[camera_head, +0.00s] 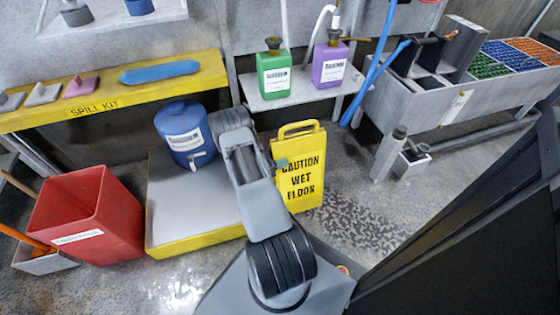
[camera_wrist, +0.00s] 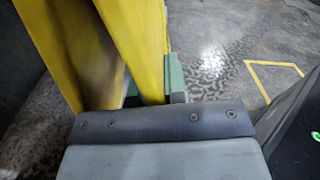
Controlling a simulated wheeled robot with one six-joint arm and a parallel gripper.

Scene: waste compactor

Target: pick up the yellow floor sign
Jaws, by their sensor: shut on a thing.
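The yellow floor sign (camera_head: 306,172) reads "CAUTION WET FLOOR" and stands upright, with a handle loop at its top. It is right of the blue drum in the head view. My gripper (camera_head: 281,163) is at the sign's left edge, with a green fingertip showing against its face. In the wrist view the sign's yellow panels (camera_wrist: 137,40) rise close in front of the wrist, and green finger parts (camera_wrist: 176,76) show beside them. My gripper is shut on the sign. The other finger is mostly hidden. I cannot tell whether the sign's foot touches the floor.
A blue drum (camera_head: 184,135) stands on a yellow-edged platform (camera_head: 190,243). A red bin (camera_head: 88,215) is at the left. Green (camera_head: 273,76) and purple (camera_head: 329,66) jugs stand on a shelf behind. Wet floor (camera_head: 375,225) lies open right of the sign.

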